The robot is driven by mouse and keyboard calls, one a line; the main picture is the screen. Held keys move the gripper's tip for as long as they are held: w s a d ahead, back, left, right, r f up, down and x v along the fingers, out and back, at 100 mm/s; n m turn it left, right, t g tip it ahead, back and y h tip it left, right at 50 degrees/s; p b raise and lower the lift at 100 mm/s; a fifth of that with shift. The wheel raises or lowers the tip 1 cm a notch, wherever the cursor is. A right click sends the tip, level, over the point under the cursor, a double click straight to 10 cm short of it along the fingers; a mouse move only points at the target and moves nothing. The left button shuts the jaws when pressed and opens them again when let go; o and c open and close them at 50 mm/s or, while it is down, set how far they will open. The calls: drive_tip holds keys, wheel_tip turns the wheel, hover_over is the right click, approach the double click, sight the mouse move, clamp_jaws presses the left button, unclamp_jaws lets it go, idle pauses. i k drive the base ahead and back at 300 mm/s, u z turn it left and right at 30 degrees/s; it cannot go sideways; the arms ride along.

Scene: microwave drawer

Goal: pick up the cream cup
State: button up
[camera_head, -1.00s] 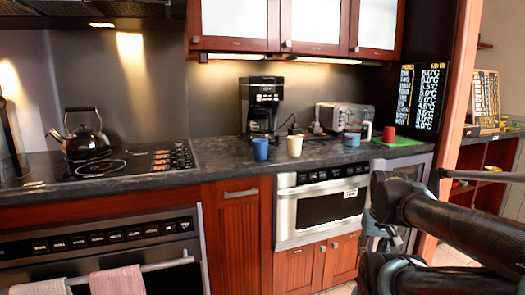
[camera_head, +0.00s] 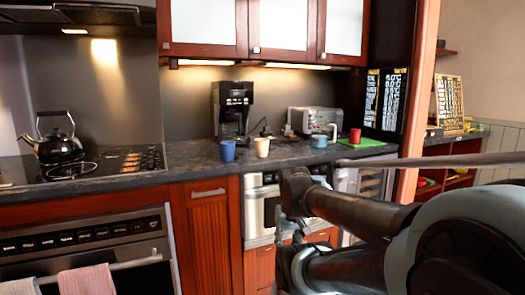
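The cream cup (camera_head: 262,147) stands upright on the dark countertop (camera_head: 190,158), in front of and to the right of the black coffee maker. A blue cup (camera_head: 227,151) stands just left of it. My arm reaches in from the right, in front of the microwave drawer. My gripper (camera_head: 291,228) seems to be at the arm's left end, below the counter edge and apart from the cream cup. It is dark and small, so I cannot tell whether its fingers are open or shut.
The coffee maker (camera_head: 233,108), toaster (camera_head: 312,120), teal mug (camera_head: 319,141) and red cup (camera_head: 355,135) stand on the counter. A black kettle (camera_head: 58,138) sits on the cooktop at left. The microwave drawer (camera_head: 262,205) is partly hidden by my arm. Upper cabinets hang above.

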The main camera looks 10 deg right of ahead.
sight(261, 144)
drive_tip(key=u, duration=0.05)
drive_tip(key=i, duration=1)
drive_tip(key=z, duration=0.05)
